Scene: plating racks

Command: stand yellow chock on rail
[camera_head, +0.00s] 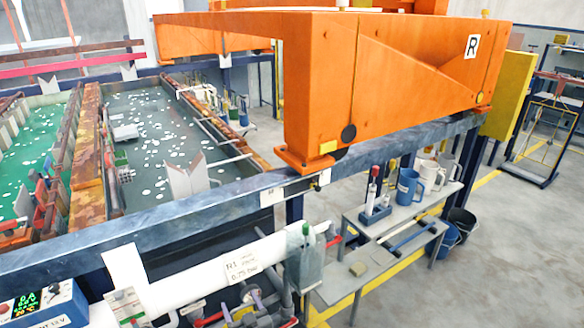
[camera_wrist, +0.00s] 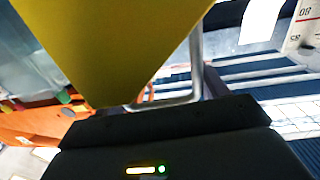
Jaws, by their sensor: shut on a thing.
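The yellow chock (camera_wrist: 120,40) fills the upper left of the wrist view, very close to the camera, and narrows downward to my gripper. My gripper (camera_wrist: 165,125) shows as a dark body across the bottom; it is shut on the yellow chock. Its fingertips are hidden. The rail (camera_head: 200,205) is a worn blue-grey beam running across the head view from lower left to upper right. I cannot make out my gripper or the held chock in the head view.
An orange carriage (camera_head: 400,70) marked R stands on the rail, its near foot (camera_head: 305,160) at mid-length. Liquid tanks (camera_head: 155,140) lie behind the rail. In front are a white pipe (camera_head: 205,272) and a bench (camera_head: 390,222) with mugs. A yellow panel (camera_head: 510,95) stands near the far end.

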